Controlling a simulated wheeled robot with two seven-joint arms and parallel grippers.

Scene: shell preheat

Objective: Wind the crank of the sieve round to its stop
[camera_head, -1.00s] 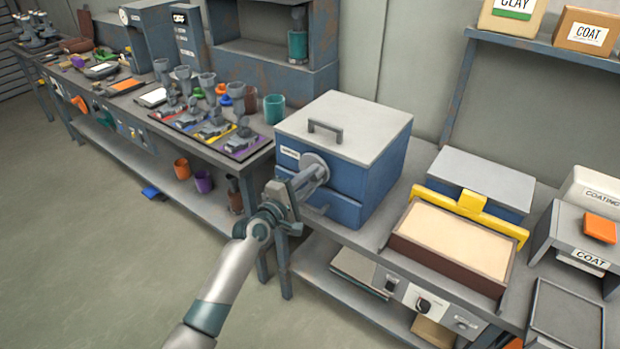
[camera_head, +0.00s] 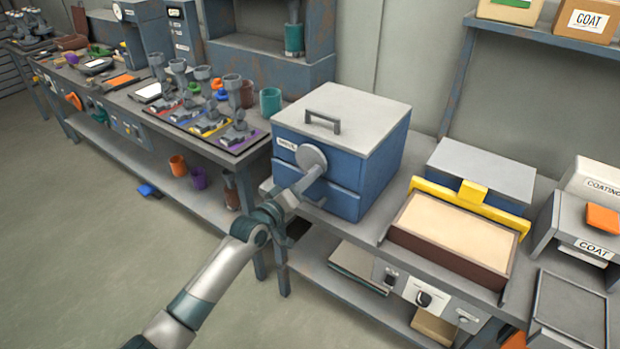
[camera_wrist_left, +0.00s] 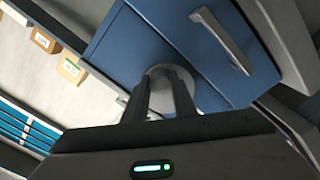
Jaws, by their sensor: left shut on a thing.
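The sieve is a blue box (camera_head: 340,180) with a pale grey lid (camera_head: 350,115), standing on the bench. Its crank (camera_head: 311,157) shows as a round grey disc on the front. My left gripper (camera_head: 314,175) is at the crank from the front left, its fingers shut on the crank's grip. In the left wrist view the two fingers (camera_wrist_left: 160,98) reach up to the round disc (camera_wrist_left: 172,72) on the blue front. The gripped part itself is mostly hidden between the fingers. My right gripper is not in view.
A sand-filled tray (camera_head: 455,232) with a yellow bar (camera_head: 470,196) stands right of the sieve. A teal cup (camera_head: 271,102) and several small grey devices on coloured mats stand to its left.

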